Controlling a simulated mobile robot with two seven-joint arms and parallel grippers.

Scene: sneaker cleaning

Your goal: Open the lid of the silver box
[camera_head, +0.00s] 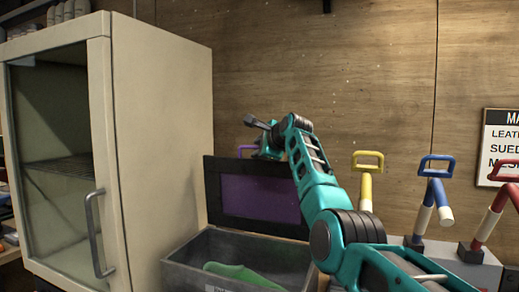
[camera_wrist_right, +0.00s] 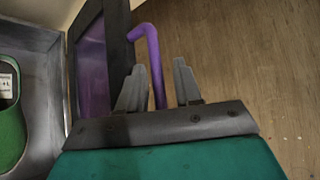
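The silver box (camera_head: 180,275) stands low in the middle of the head view, and its left part shows in the wrist view (camera_wrist_right: 45,95). Its lid (camera_head: 211,190), dark-framed with a purple panel, stands upright at the back; the wrist view shows it edge-on (camera_wrist_right: 118,30). A purple bent handle (camera_wrist_right: 152,45) rises beside the lid. My right gripper (camera_head: 258,124) is above the lid's top edge. In the wrist view its two fingers (camera_wrist_right: 158,66) are apart, with the purple handle showing in the gap; whether they touch it I cannot tell. My left gripper is out of view.
A green object (camera_head: 240,272) lies in the box. A cream cabinet (camera_head: 160,130) with a glass door stands close on the left. Yellow (camera_head: 367,160), blue (camera_head: 437,165) and red (camera_head: 490,220) handles stand to the right. A wooden wall (camera_head: 330,60) is behind.

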